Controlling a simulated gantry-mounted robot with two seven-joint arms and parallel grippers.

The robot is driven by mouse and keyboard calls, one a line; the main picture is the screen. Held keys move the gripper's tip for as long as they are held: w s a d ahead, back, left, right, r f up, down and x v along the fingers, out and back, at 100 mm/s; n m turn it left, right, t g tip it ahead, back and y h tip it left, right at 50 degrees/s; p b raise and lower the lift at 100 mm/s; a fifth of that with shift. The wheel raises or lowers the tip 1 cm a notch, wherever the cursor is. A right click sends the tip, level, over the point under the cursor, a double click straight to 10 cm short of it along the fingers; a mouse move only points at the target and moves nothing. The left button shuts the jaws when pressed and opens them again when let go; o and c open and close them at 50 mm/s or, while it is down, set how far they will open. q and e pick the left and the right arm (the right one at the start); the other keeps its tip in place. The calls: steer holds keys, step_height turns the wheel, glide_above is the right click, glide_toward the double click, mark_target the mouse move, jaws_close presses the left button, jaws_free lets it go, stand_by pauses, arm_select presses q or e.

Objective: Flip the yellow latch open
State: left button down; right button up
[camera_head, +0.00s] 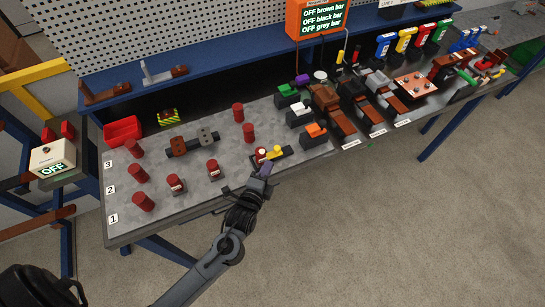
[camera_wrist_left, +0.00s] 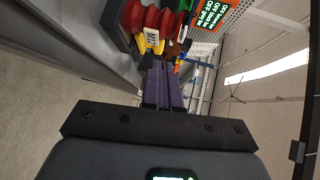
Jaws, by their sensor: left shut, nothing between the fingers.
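The yellow latch (camera_head: 276,152) sits on a small dark base near the front edge of the workbench, beside a red knob-like part with a white label (camera_head: 261,154). My left gripper (camera_head: 266,169), with purple fingers, is just in front of the latch; the fingers are shut and empty. In the left wrist view the fingers (camera_wrist_left: 163,84) point towards the yellow latch (camera_wrist_left: 152,45), with the red ribbed part (camera_wrist_left: 139,16) beyond. I cannot tell whether fingers and latch touch. My right gripper is not in view.
Several red cylinders (camera_head: 142,202) stand on the grey bench top (camera_head: 205,190). Green, white and orange-topped blocks (camera_head: 315,132) and brown bars (camera_head: 340,121) lie right of the latch. A red bin (camera_head: 122,130) is at the left. An orange display (camera_head: 318,18) hangs behind. The floor in front is clear.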

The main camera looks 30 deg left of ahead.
mark_target(276, 150)
arm_select(q)
steer(key=shift+x, duration=2.75)
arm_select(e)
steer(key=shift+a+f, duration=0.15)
